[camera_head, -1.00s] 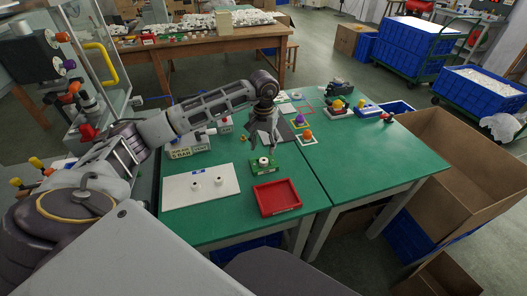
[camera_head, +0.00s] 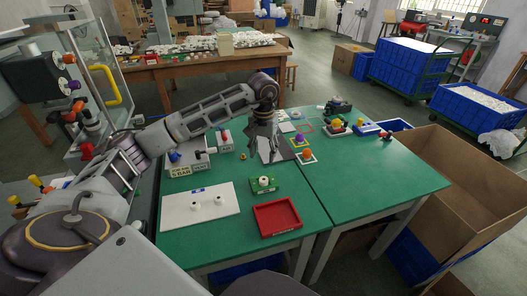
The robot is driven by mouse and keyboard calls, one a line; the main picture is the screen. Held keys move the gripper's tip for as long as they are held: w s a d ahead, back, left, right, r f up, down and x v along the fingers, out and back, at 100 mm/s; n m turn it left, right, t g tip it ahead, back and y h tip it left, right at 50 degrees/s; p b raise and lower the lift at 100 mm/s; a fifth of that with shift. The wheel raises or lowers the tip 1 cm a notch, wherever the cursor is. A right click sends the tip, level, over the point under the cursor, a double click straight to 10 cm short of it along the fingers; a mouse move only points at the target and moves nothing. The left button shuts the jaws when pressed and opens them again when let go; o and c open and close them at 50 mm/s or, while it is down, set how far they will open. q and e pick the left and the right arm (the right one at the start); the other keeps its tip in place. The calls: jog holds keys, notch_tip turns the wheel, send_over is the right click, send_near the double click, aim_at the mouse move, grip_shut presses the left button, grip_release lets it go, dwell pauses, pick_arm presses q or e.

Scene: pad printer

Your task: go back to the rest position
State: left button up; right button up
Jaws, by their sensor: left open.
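My left arm comes in from the left over the green table (camera_head: 355,185). My left gripper (camera_head: 272,157) is open and empty, pointing down above the table's middle, behind the green fixture (camera_head: 263,185). A small white part with a dark top sits on that fixture, apart from the gripper. My right gripper is not in view.
Small coloured items stand at the back of the table. A large cardboard box (camera_head: 455,185) stands at the right. The right table half is mostly clear.

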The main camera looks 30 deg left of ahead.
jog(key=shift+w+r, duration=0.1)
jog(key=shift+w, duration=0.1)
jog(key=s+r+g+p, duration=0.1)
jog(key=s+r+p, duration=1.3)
jog(key=p, duration=0.7)
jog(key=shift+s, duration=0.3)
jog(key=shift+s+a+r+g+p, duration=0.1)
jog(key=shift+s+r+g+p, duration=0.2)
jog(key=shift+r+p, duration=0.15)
